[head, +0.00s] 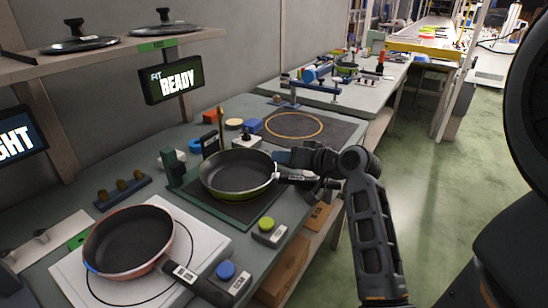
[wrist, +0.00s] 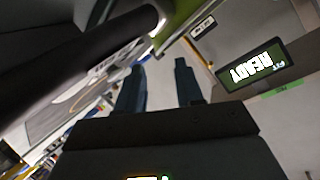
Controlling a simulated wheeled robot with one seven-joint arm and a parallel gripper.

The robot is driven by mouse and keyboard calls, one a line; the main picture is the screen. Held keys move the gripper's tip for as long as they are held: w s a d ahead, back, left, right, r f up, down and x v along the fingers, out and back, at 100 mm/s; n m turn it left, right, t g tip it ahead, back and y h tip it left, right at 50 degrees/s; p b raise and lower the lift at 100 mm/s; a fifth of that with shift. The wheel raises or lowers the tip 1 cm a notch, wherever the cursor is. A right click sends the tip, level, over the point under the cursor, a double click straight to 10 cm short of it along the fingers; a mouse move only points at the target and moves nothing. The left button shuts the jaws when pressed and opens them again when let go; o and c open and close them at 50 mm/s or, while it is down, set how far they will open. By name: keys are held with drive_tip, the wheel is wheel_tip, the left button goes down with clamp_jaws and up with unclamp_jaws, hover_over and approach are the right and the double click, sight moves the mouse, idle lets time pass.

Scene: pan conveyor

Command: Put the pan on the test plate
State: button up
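A dark pan with a green rim (head: 238,170) sits on a dark mat in a green-edged fixture (head: 262,207) under the FIT READY sign. Its handle points right, towards my gripper (head: 283,157). In the wrist view my gripper (wrist: 158,85) has its two fingers apart with nothing between them. A dark handle (wrist: 85,52) passes left of the fingers there, outside the gap. A flat dark plate with an orange ring (head: 293,125) lies bare behind the pan; it may be the test plate. A red-rimmed pan (head: 129,241) sits on a white plate (head: 72,278) at front left.
A green button box (head: 268,232) and a blue button box (head: 226,278) stand along the bench's front edge. Small blocks and a green post stand behind the green-rimmed pan. Lids (head: 164,25) rest on the shelf above. A second bench (head: 345,90) with tools is farther back.

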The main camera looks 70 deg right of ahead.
drive_tip(key=v, duration=0.5)
drive_tip(key=shift+s, duration=0.1)
drive_tip(key=shift+o, duration=0.2)
idle(1.7)
